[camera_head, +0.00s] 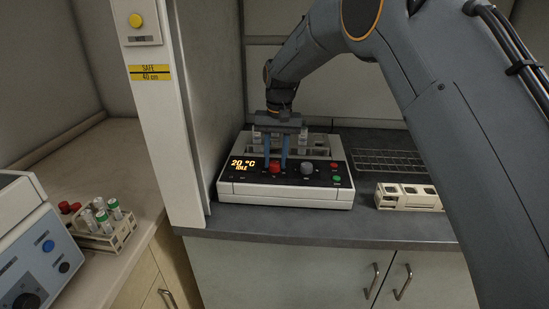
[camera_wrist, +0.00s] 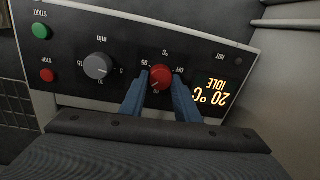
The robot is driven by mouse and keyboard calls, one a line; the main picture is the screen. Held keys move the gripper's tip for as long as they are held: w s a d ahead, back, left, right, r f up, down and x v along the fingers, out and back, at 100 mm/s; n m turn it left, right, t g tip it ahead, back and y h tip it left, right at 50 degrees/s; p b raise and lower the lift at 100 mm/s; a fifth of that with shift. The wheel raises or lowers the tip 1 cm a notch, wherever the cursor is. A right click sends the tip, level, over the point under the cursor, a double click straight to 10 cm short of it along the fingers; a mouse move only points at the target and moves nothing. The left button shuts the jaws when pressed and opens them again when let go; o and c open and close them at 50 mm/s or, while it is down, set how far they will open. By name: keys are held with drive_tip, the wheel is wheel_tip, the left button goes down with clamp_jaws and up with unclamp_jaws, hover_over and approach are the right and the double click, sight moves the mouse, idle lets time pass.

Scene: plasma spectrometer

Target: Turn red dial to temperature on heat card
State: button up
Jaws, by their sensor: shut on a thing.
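The red dial (camera_head: 275,167) is on the front panel of a white heating device (camera_head: 285,199) with a black panel. The display (camera_head: 243,164) beside it reads 20 °C and IDLE in amber. My gripper (camera_head: 275,165) comes down from above, its two blue fingers on either side of the red dial. In the wrist view the red dial (camera_wrist: 161,77) sits between the fingertips, with the panel upside down, and my gripper (camera_wrist: 160,88) is shut on it. The wrist view display (camera_wrist: 214,92) also reads 20 °C and IDLE. No heat card can be made out.
A grey dial (camera_head: 307,168) with green and red buttons lies right of the red dial. An empty wire rack (camera_head: 390,161) and a beige rack (camera_head: 410,197) stand further right. A white post (camera_head: 165,110) rises close on the left. A tube rack (camera_head: 108,236) is on the left bench.

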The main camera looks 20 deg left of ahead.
sight(278, 163)
drive_tip(key=shift+r+m, duration=0.1)
drive_tip(key=shift+m, duration=1.5)
drive_tip(key=o, duration=1)
drive_tip(key=shift+o, duration=0.2)
drive_tip(key=shift+d+r+b, duration=0.2)
drive_tip(key=shift+r+b, duration=0.7)
drive_tip(key=shift+r, duration=2.95)
drive_tip(key=shift+d, duration=0.15)
